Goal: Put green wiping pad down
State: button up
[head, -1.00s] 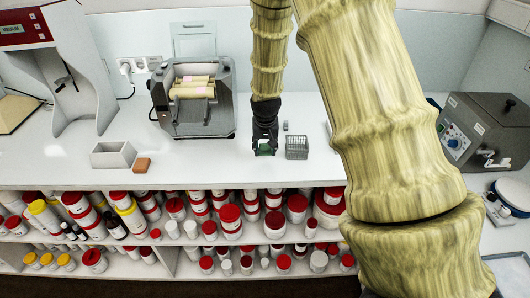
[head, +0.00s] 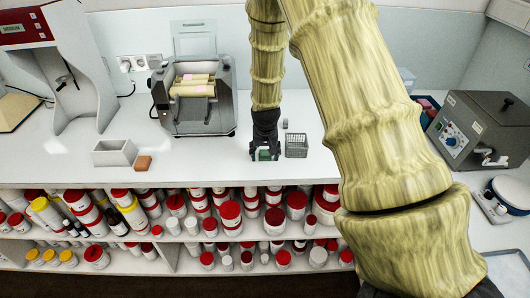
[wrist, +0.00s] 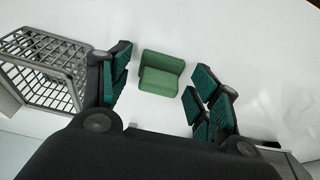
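The green wiping pad (wrist: 162,73) is a small green block with a step across it. It rests on the white counter in the wrist view, between my fingers with clear gaps on both sides. My gripper (wrist: 160,88) is open, with its teal-padded fingers spread wide and not touching the pad. In the head view my gripper (head: 265,156) points down at the counter near its front edge, and the green pad (head: 264,155) shows between the fingers.
A grey wire basket (head: 297,145) stands close beside my gripper; it also shows in the wrist view (wrist: 45,70). A roller mill (head: 198,105), a white open box (head: 114,153) and a brown block (head: 143,162) are to the left. Shelves of jars lie below the counter (head: 205,162).

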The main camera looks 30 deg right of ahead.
jog(key=b+v, duration=0.2)
jog(key=v, duration=1)
jog(key=shift+r+b, duration=0.2)
jog(key=shift+b, duration=0.2)
dwell(0.6)
